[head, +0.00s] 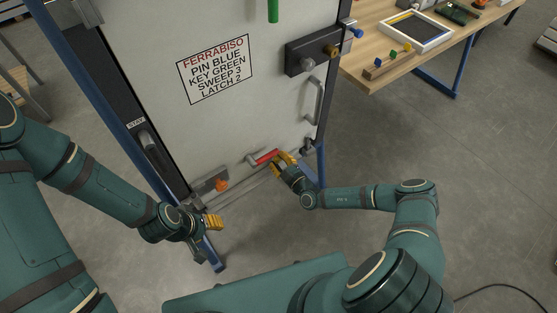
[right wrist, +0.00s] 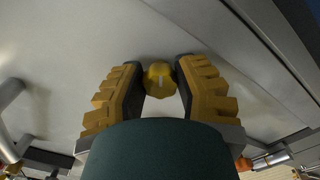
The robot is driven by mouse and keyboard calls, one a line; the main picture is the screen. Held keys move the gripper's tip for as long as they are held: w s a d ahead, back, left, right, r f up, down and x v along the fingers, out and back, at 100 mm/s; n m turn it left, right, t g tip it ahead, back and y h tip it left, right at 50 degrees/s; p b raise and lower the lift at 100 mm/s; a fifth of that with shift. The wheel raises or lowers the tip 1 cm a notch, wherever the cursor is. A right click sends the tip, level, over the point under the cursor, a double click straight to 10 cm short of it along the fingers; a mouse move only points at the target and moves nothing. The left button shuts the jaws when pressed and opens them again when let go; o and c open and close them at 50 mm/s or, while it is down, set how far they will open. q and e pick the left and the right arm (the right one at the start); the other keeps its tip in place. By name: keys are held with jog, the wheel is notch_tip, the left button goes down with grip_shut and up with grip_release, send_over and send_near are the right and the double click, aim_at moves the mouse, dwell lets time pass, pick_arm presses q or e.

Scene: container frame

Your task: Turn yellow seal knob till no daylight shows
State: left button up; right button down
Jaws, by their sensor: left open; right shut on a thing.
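The yellow seal knob (right wrist: 159,79) sits low on the pale door panel. In the right wrist view it shows between the two yellow-padded fingers of my right gripper (right wrist: 158,88), which is shut on it; a pale line marks the knob's face. In the head view my right gripper (head: 281,162) is at the door's lower right and hides the knob. My left gripper (head: 211,222) is open and empty near the door's lower left corner. The door's bottom edge shows in the head view, but I cannot tell whether daylight passes under it.
A red handle (head: 265,157) is close beside my right gripper. An orange knob (head: 221,184) is above my left gripper. The door (head: 225,120) carries a printed sign (head: 215,69) and a grab handle (head: 314,101). A wooden table (head: 385,70) stands at the right.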

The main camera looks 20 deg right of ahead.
jog(key=shift+d, duration=0.15)
jog(key=c, duration=0.6)
grip_release()
jog(key=v, duration=1.2)
